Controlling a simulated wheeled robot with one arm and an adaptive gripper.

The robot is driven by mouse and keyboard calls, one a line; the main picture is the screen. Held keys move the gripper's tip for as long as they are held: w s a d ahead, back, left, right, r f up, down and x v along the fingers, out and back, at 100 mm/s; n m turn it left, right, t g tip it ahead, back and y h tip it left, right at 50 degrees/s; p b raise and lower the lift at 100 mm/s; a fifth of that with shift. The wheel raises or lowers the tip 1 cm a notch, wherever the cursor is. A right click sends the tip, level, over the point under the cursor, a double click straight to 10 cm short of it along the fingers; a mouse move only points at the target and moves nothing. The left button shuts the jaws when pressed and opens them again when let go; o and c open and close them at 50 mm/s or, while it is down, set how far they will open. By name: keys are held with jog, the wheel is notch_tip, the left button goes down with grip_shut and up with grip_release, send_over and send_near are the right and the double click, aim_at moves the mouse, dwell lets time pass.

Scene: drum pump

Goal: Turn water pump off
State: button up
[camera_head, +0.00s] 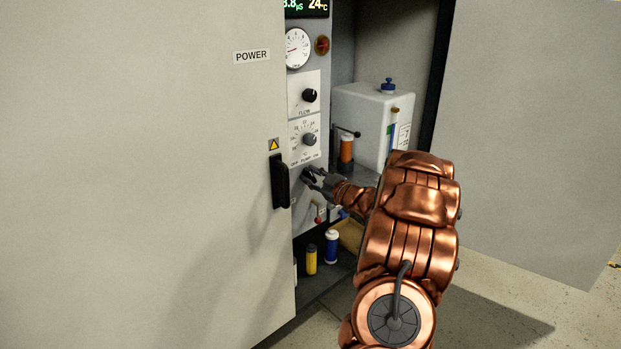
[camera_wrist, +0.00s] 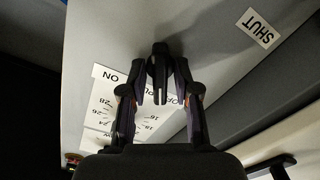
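The pump switch is a black knob (camera_wrist: 160,66) on the light panel, under the "OFF PUMP ON" label (camera_head: 305,159) in the head view. My gripper (camera_head: 313,176) is at the panel just below that label and mostly covers the knob there. In the wrist view, where the lettering is upside down, my gripper (camera_wrist: 159,88) has its two fingers apart, one on each side of the knob. Narrow gaps seem to show between fingers and knob. Which label the knob points to cannot be told.
A cabinet door with a black handle (camera_head: 279,181) stands left of the panel. Temperature (camera_head: 309,139) and flow (camera_head: 310,95) dials sit above. A white tank (camera_head: 372,122), an orange bottle (camera_head: 346,148), and blue (camera_head: 331,247) and yellow (camera_head: 311,259) bottles are inside. A "SHUT" label (camera_wrist: 258,27) shows.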

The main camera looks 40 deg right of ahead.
jog(key=shift+o, duration=0.6)
jog(key=shift+r, duration=0.1)
jog(key=s, duration=1.2)
jog(key=shift+a, duration=0.3)
jog(key=shift+w, duration=0.1)
